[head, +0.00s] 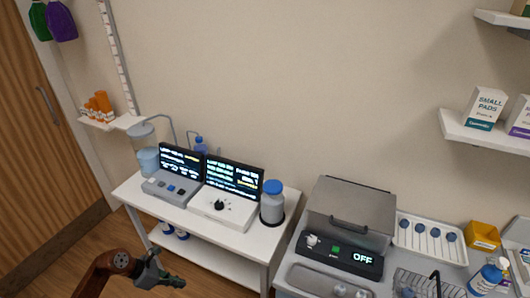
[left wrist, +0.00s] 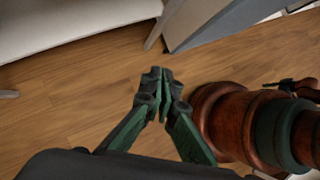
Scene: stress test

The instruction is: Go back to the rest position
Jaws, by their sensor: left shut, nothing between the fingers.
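My left gripper (head: 168,277) shows at the bottom left of the head view, in front of the white table and low over the wooden floor. In the left wrist view its green and dark fingers (left wrist: 160,78) meet at the tips, with nothing between them. Behind them is bare wooden floor (left wrist: 70,95).
A white table (head: 190,222) carries two devices with screens (head: 232,180) and a blue-capped jar (head: 272,203). To its right, a counter holds a grey box reading OFF (head: 345,225), a white tray (head: 428,240) and a bottle (head: 486,278). A wooden door (head: 40,120) is at left.

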